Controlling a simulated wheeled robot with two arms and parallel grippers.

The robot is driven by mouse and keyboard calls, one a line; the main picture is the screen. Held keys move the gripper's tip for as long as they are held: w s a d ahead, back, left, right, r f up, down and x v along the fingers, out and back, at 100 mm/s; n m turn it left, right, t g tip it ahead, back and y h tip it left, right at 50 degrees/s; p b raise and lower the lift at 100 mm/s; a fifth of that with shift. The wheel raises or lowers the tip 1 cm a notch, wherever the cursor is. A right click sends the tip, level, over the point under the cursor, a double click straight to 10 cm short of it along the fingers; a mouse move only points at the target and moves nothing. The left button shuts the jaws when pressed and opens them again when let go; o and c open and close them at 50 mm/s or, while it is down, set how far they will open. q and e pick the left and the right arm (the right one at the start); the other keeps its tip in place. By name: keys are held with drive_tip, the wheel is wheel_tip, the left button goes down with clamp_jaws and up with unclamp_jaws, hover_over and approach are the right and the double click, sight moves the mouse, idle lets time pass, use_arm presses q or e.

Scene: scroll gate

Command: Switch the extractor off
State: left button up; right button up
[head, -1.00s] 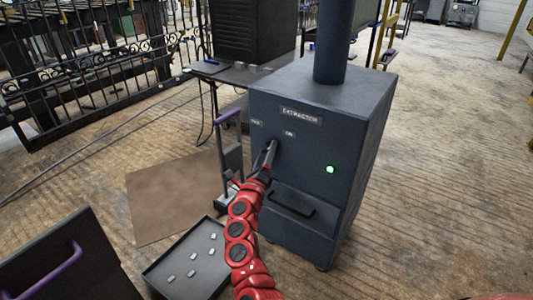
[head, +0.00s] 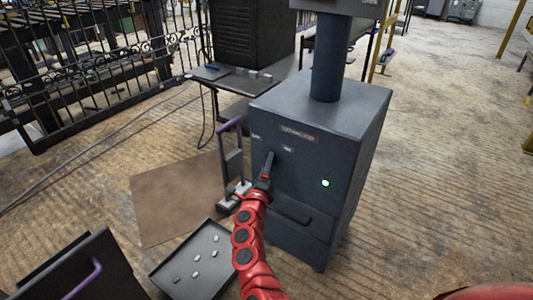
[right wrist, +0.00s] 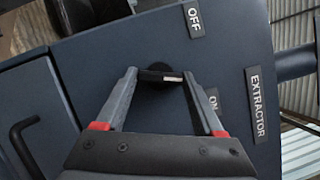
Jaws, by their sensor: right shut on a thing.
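The dark blue extractor (head: 345,125) stands on the floor right of centre in the head view, with its green lamp (head: 325,183) lit. My right gripper (head: 269,161) is at its front panel. In the right wrist view my right gripper (right wrist: 160,78) is shut on the black switch knob (right wrist: 156,75), one finger on each side. The knob's pale mark points rightward, nearer the ON label (right wrist: 213,99) than the OFF label (right wrist: 194,19). In the head view the gripper hides most of the knob. My left gripper is not in view.
A dark drawer handle (head: 291,214) sticks out below the panel. A tray with small pieces (head: 160,273) and a purple-handled stand (head: 232,165) are to the left. A table (head: 240,82) stands behind. The floor right of the extractor is clear.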

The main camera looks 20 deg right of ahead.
drive_tip(key=shift+a+r+n+g+y+p, duration=0.2)
drive_tip(key=shift+n+g+p, duration=0.5)
drive_tip(key=shift+n+p, duration=1.65)
drive_tip(key=shift+d+r+n+g+y+p, duration=0.25)
drive_tip(key=shift+n+g+p, duration=0.75)
drive_tip(key=shift+p, duration=2.25)
drive_tip(key=shift+a+f+n+g+y+p, duration=0.15)
drive_tip(key=shift+n+g+y+p, duration=0.25)
drive_tip(key=shift+n+p, duration=2.1)
drive_tip(key=shift+m+p, duration=0.35)
drive_tip(key=o, duration=1.4)
drive_tip(key=shift+h, duration=0.25)
